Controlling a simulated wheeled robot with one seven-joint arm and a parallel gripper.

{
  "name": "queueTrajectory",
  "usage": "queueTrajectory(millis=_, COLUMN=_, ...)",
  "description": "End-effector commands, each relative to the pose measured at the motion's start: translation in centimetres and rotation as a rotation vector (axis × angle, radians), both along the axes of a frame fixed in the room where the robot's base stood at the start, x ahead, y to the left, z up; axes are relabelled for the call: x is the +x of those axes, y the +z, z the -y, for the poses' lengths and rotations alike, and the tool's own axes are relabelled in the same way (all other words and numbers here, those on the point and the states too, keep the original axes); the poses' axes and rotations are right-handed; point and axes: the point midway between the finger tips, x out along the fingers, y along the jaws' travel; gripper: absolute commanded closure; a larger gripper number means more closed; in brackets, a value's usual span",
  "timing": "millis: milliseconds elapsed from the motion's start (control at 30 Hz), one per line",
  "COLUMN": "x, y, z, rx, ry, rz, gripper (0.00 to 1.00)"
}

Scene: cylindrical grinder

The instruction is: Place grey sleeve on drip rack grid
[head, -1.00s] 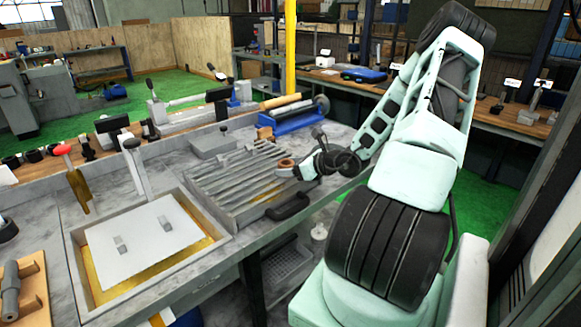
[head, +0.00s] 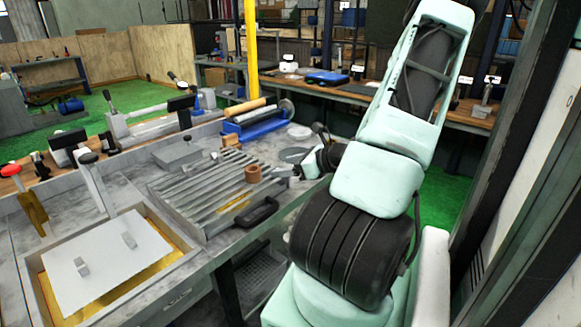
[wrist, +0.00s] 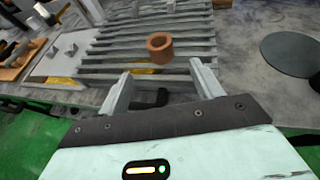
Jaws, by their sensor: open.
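A brown, copper-coloured sleeve (head: 253,173) stands upright on the bars of the drip rack grid (head: 208,190), near the rack's right side. In the wrist view the sleeve (wrist: 160,50) shows its open top, with the rack's grey slats (wrist: 112,58) around and behind it. I see no sleeve that is clearly grey. My gripper (head: 292,172) is at the rack's right edge, to the right of the sleeve. In the wrist view my gripper (wrist: 158,72) is open and empty, and the sleeve lies just beyond its fingertips, apart from both.
A black handle (head: 257,213) sits at the rack's front edge. A flat dark disc (wrist: 290,54) lies right of the rack. A blue stand (head: 252,122) is behind it. A tray with a white plate (head: 105,250) is at the left. A grey box (head: 177,153) stands behind the rack.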

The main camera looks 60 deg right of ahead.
Motion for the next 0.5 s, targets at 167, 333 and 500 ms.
queueTrajectory(millis=167, x=-1.0, y=0.4, z=0.0, rx=0.001, ry=0.000, rz=-0.001, gripper=0.34)
queueTrajectory(millis=333, x=-0.8, y=0.4, z=-0.2, rx=-0.001, ry=0.009, rz=-0.002, gripper=0.34)
queueTrajectory(millis=500, x=2.1, y=0.9, z=-4.1, rx=-0.062, ry=0.192, rz=-0.030, gripper=0.34)
